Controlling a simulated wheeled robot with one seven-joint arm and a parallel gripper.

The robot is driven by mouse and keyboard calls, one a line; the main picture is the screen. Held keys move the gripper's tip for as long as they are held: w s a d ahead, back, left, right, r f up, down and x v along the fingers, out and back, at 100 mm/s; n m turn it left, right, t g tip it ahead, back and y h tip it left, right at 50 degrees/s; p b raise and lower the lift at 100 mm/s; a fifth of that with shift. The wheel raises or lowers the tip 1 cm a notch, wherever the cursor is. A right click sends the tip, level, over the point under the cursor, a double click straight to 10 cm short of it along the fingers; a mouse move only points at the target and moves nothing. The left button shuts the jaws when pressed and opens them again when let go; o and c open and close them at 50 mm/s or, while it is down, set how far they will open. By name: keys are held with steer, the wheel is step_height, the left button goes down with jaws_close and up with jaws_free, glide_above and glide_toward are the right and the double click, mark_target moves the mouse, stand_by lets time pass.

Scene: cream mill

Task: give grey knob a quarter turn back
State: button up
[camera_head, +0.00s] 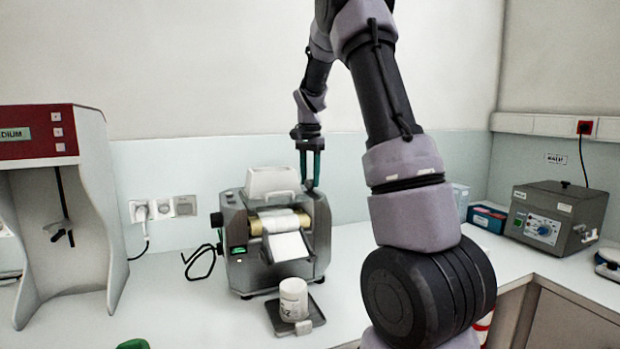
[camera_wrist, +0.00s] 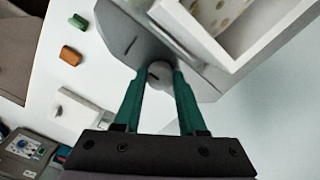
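The cream mill (camera_head: 279,250) is a grey machine with rollers, standing on the white counter left of centre in the head view. The grey knob (camera_wrist: 160,71) is small and round with a dark slot mark, beside the mill's white hopper in the wrist view. My gripper (camera_wrist: 160,76) has green fingers, one on each side of the knob, and they look closed against it. In the head view my gripper (camera_head: 310,183) points down at the top right of the mill, and the fingertips hide most of the knob.
The white hopper (camera_head: 271,182) stands close beside my gripper. A white jar (camera_head: 293,298) stands on a small plate at the mill's front. A red-topped stand (camera_head: 40,135) is at left. A grey bath (camera_head: 556,217) is at right. The front left counter is mostly clear.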

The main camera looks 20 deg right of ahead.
jaws_close()
steer(key=shift+n, duration=0.3)
steer(key=n, duration=1.7)
steer(key=shift+n, duration=0.3)
